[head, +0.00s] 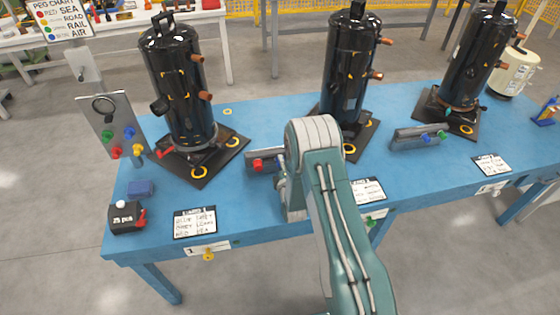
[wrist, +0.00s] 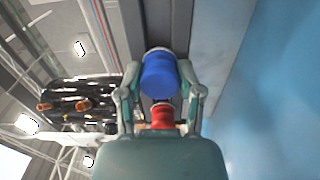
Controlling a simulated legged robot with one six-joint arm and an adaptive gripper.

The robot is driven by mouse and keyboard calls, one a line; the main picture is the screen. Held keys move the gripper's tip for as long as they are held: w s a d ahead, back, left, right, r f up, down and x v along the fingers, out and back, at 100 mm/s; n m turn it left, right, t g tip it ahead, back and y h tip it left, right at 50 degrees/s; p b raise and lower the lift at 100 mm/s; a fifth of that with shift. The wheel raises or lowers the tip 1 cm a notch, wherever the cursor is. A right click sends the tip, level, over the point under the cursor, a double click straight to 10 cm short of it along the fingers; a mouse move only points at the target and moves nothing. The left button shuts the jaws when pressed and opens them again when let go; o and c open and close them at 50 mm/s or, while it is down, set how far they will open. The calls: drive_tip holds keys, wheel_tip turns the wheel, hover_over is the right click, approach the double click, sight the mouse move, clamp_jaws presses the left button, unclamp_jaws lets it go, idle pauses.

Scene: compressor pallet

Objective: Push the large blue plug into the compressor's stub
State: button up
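The blue plug (wrist: 158,78) is a large blue cylinder in the wrist view, in front of the grey rail (wrist: 165,20). My gripper (wrist: 159,72) has one fingertip against each side of it; no gap shows. A red plug (wrist: 163,115) sits behind the blue one, nearer my palm in the picture. In the head view my arm hides the blue plug and my fingers. A red plug (head: 258,165) shows on a grey rail just left of my arm. The middle black compressor (head: 347,65) stands upright behind my arm, with copper stubs (head: 377,75) on its right side.
More black compressors stand at left (head: 178,85) and right (head: 475,60) on the blue table (head: 262,118). A plug board (head: 112,118) stands at the left end. Another rail (head: 415,138) lies at right. Handwritten cards line the front edge.

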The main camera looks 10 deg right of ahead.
clamp_jaws()
drive_tip(key=shift+s, duration=0.15)
drive_tip(key=shift+s, duration=2.85)
